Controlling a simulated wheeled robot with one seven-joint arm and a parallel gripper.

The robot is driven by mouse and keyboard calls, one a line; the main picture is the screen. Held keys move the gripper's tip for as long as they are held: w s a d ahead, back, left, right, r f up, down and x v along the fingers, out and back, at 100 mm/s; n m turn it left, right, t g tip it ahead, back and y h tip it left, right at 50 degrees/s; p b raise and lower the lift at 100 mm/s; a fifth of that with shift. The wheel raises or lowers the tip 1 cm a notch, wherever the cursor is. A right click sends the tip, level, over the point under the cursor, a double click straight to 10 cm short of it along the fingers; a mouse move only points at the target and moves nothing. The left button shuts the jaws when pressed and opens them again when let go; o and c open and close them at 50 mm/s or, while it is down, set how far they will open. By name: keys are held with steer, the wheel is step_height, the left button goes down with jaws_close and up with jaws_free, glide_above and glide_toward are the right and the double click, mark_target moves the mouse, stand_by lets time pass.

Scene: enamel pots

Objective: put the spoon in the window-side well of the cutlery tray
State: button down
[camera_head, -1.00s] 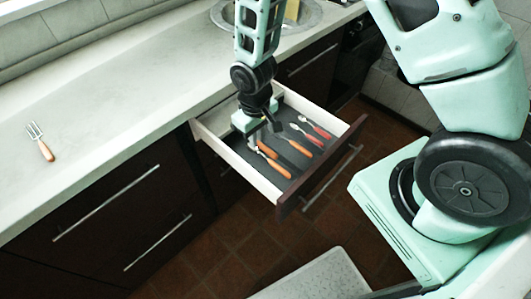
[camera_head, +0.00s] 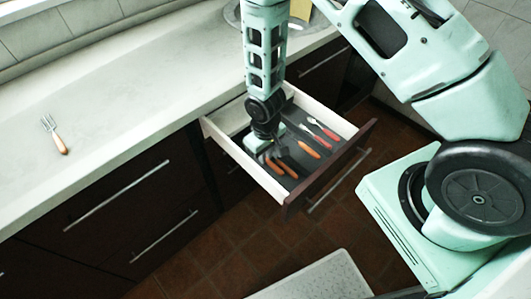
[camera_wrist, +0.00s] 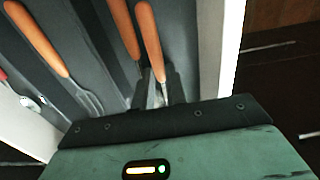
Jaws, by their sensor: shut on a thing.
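My gripper (camera_head: 268,152) is low over the open drawer, at the near left part of the dark cutlery tray (camera_wrist: 85,15). In the wrist view my gripper (camera_wrist: 158,92) is shut on the metal neck of an orange-handled utensil (camera_wrist: 148,38). Its head is hidden by the gripper, so I cannot tell from its shape that it is the spoon. A second orange handle (camera_wrist: 123,28) lies close beside it, its metal end partly hidden. Across a divider lies an orange-handled fork (camera_wrist: 40,45). Red-handled cutlery (camera_head: 323,130) lies in the tray's far right part.
The white drawer wall (camera_wrist: 218,50) stands close beside the held utensil. The drawer front (camera_head: 335,170) is pulled out over the floor. A fork (camera_head: 55,135) with an orange-brown handle lies on the counter (camera_head: 120,90), which is otherwise mostly clear. A sink (camera_head: 232,14) is at the back.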

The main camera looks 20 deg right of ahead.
steer(key=c, duration=1.4)
jaws_free()
steer(key=shift+f, duration=0.1)
steer(key=shift+c, duration=0.2)
step_height(320, 180, up, 12)
steer(key=s+a+r+n, duration=0.2)
steer(key=s+a+r, duration=0.1)
steer(key=s+r, duration=0.6)
steer(key=s+a+r+n, duration=0.2)
steer(key=s+a+r, duration=0.1)
steer(key=s+r, duration=0.6)
steer(key=shift+s+a+r+y+b, duration=0.2)
steer(key=shift+s+r+y+b, duration=0.15)
steer(key=shift+s, duration=0.4)
